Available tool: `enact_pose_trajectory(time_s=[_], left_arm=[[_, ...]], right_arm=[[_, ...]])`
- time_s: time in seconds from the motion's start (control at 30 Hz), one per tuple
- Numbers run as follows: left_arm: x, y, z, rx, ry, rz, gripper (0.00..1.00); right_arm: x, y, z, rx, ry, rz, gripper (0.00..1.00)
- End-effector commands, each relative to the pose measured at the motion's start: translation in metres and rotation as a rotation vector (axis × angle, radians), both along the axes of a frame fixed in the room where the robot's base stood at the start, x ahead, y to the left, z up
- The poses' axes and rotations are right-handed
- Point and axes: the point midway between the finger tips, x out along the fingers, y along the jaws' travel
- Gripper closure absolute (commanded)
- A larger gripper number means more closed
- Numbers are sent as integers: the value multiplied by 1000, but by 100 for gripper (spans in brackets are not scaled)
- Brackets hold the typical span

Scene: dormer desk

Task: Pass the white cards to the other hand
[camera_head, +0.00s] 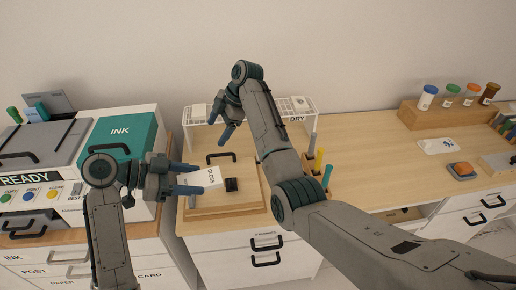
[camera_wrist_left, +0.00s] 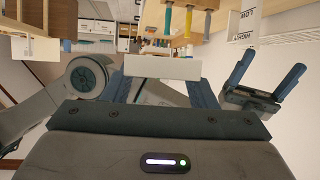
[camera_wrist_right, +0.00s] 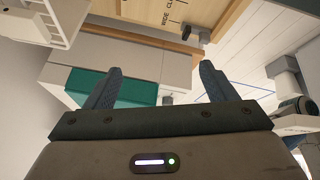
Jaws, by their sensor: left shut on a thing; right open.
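The white cards, a small block marked GLOSS (camera_head: 213,177), are in my left gripper (camera_head: 186,178), which is shut on their left end in the head view. The cards are above the wooden board on the desk. In the left wrist view the cards (camera_wrist_left: 162,67) show as a white bar across the fingertips. My right gripper (camera_head: 217,129) is open and empty, above and slightly right of the left one in the head view, apart from the cards. It also shows open in the left wrist view (camera_wrist_left: 266,76). The right wrist view shows nothing between its fingers (camera_wrist_right: 158,86).
The printer with a teal INK lid (camera_head: 118,135) stands at left. A white wire rack marked DRY (camera_head: 305,108) is behind my right arm. Upright coloured tools (camera_head: 318,160) stand right of the board (camera_head: 225,200). A wooden rack with bottles (camera_head: 430,113) is at far right.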

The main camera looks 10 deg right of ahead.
Motion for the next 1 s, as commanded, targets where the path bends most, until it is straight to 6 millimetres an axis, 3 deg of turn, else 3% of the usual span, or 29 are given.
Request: enact_pose_trajectory(time_s=[0.17, 0.4, 0.6, 0.7, 0.87, 1.0], left_arm=[[0, 0, 0, 0, 0, 0, 70], [0, 0, 0, 0, 0, 0, 70], [0, 0, 0, 0, 0, 0, 70], [0, 0, 0, 0, 0, 0, 70], [0, 0, 0, 0, 0, 0, 70], [0, 0, 0, 0, 0, 0, 70]], right_arm=[[-30, -31, 7, 227, 41, -100, 22], [-95, -64, 31, 477, 122, -133, 22], [-152, -80, 51, 600, 200, -98, 22], [-172, -84, 58, 631, 227, -78, 22], [-186, -84, 62, 652, 250, -63, 22], [-188, -71, 57, 656, 253, -61, 22]])
